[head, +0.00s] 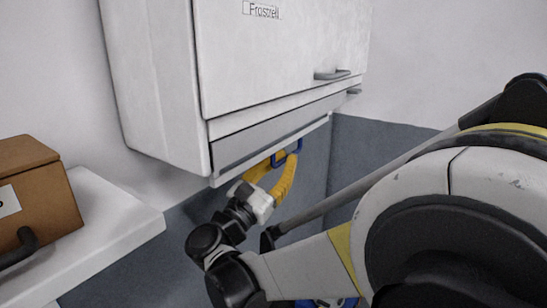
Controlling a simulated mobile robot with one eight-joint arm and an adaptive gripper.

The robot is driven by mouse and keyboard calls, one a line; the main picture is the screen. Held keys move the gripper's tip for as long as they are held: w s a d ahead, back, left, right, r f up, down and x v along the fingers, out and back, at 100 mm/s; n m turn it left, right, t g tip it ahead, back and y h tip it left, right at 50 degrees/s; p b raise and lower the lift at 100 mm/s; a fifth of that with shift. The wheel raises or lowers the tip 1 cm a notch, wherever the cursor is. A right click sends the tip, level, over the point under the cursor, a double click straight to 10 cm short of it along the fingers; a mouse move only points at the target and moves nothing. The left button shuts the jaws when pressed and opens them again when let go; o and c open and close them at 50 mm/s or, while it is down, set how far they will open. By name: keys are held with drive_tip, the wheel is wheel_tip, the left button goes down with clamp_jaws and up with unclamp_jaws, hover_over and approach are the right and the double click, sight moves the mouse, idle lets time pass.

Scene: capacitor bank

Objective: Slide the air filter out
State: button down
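A white cabinet (275,55) hangs on the wall, with a grey strip (262,138) along its lower front. A blue loop handle (287,152) hangs at the lower edge of this strip. I take it to be the air filter's handle; the filter itself is hidden in the cabinet. My gripper (281,162), with two yellow fingers, reaches up from below to the blue handle. The fingertips overlap the handle in this view, with a gap between the fingers lower down. I cannot tell whether they close on the handle or only sit around it.
A white shelf (118,222) juts out at the left, with a brown box (45,190) on it. Grey door handles (332,75) stick out from the cabinet front. My arm fills the lower right. The space below the cabinet looks mostly free.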

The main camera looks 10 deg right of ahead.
wheel_tip(320, 180, down, 14)
drive_tip(key=b, duration=1.1)
drive_tip(key=shift+f, duration=0.15)
drive_tip(key=c, duration=1.5)
unclamp_jaws()
drive_tip(key=shift+d, duration=0.1)
drive_tip(key=v, duration=1.2)
